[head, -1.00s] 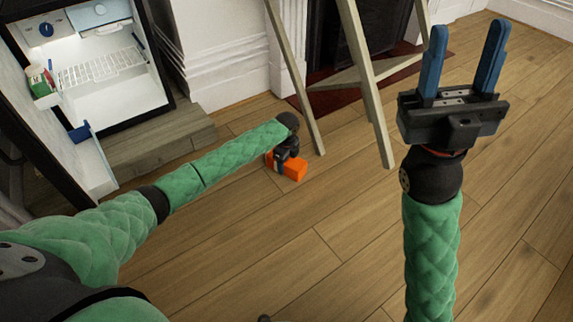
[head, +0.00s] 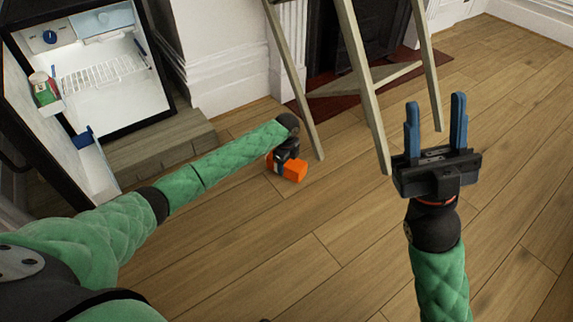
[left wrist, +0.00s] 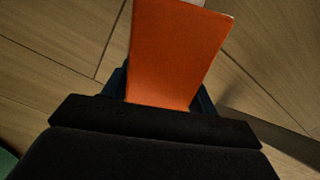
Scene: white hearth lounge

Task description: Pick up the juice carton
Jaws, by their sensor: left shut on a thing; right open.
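The orange juice carton (head: 293,171) is between the fingers of my left gripper (head: 284,163), low over the wood floor. In the left wrist view the orange carton (left wrist: 175,55) fills the space between the two blue fingers, and a bit of white shows at its far end. My left gripper is shut on it. I cannot tell whether the carton touches the floor. My right gripper (head: 436,130) is open and empty, its two blue fingers pointing up, at the right of the head view.
An open fridge (head: 100,75) stands at the upper left, its door (head: 70,150) swung out with items in its shelf. A pale wooden easel-like stand (head: 362,85) stands close behind the carton, before a dark fireplace. The floor in front is clear.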

